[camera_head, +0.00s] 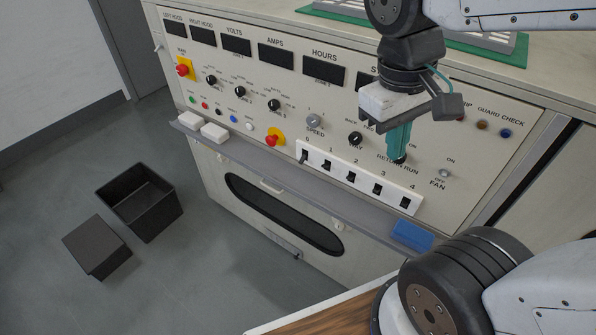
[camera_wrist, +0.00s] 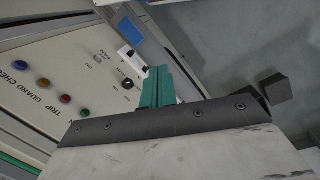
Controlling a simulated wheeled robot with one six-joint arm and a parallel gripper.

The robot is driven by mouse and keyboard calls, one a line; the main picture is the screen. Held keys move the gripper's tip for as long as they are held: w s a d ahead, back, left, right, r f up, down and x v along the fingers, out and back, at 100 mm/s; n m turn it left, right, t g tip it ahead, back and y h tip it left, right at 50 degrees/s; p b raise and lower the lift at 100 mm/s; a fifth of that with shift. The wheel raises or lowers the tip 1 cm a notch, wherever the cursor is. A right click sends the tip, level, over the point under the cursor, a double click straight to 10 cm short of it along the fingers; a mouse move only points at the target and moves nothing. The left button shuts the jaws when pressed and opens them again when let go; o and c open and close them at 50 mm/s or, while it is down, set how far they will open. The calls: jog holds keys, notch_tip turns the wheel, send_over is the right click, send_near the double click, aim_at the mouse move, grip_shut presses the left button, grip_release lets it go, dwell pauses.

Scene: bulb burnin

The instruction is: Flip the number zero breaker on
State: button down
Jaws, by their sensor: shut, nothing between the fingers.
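The white breaker strip (camera_head: 340,182) runs along the lower edge of the control panel, with several black switches labelled 0 to 4. The number zero breaker (camera_head: 304,157) is at its left end, and its lever looks tilted differently from the others. Whether that is on or off is not clear. My gripper (camera_head: 399,160) has its teal fingers pressed together, pointing down in front of the panel, above the strip's right part. It is well right of breaker zero, apart from it and empty. In the wrist view the shut fingers (camera_wrist: 158,88) hide part of the panel; the strip (camera_wrist: 131,57) shows partly beyond them.
A grey ledge (camera_head: 262,155) juts out below the strip, with a blue block (camera_head: 411,236) at its right and white blocks (camera_head: 214,132) at its left. Red knobs (camera_head: 275,138) stick out of the panel. A black open bin (camera_head: 140,200) stands on the floor at left.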

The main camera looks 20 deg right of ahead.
jog(key=w+a+f+n+g+h, duration=0.1)
jog(key=w+f+n+h, duration=0.45)
jog(key=w, duration=0.35)
jog(key=w+f+n+g+h, duration=0.1)
jog(key=w+f+n+h, duration=0.3)
jog(key=w+f+h, duration=0.4)
jog(key=n+t+h, duration=0.2)
jog(key=n+t, duration=1.2)
send_near(303, 159)
notch_tip(303, 159, down, 3)
jog(key=s+a, duration=0.2)
jog(key=shift+w+a, duration=0.2)
jog(key=x, duration=1)
jog(key=shift+f, duration=0.15)
jog(key=shift+y, duration=0.25)
